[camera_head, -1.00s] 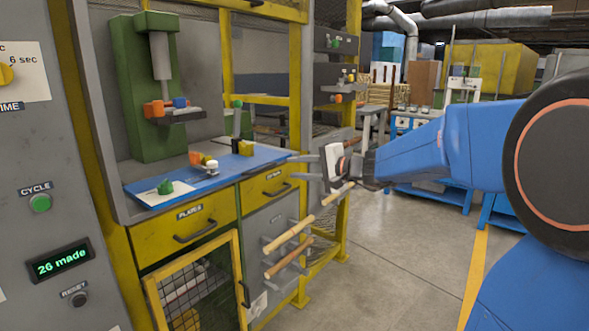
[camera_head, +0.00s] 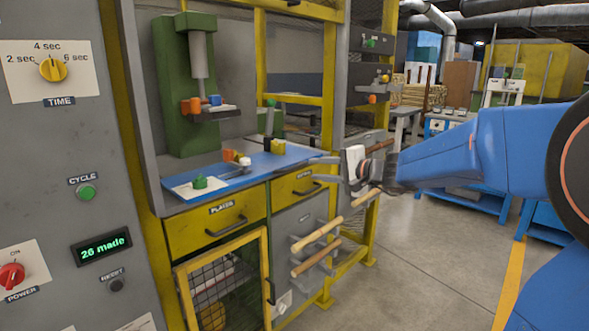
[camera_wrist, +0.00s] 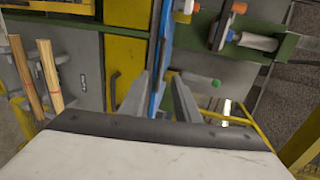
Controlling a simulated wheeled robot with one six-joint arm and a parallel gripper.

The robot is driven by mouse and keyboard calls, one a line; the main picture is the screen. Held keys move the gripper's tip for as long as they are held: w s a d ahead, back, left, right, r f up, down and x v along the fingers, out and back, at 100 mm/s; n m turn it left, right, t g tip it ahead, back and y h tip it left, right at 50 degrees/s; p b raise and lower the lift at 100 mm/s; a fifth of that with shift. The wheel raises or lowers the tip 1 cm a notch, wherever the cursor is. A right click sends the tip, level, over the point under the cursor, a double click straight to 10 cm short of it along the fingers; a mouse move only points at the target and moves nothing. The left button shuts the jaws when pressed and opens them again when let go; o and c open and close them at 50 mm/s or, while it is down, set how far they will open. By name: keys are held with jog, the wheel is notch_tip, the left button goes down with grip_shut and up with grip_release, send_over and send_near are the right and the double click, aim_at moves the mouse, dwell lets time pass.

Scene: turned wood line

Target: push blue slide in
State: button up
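A small blue block (camera_head: 215,100), possibly the blue slide, sits beside an orange block (camera_head: 190,106) at the green press (camera_head: 176,95). The blue work plate (camera_head: 180,206) lies below the press. My gripper (camera_head: 325,170) is at the right end of this plate, apart from the block. In the wrist view its two fingers (camera_wrist: 158,95) are spread with nothing held between them, and the plate's edge shows beyond them.
A yellow block (camera_head: 278,147) and a green knob (camera_head: 200,182) stand on the plate. Yellow drawers (camera_head: 213,225) are below, with wooden bars (camera_head: 318,235) sticking out at the right. A control panel (camera_head: 50,130) fills the left. Open floor (camera_head: 420,270) lies right.

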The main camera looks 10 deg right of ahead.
aim_at(296, 168)
jog(key=x, duration=1.1)
jog(key=shift+c, duration=0.2)
grip_shut()
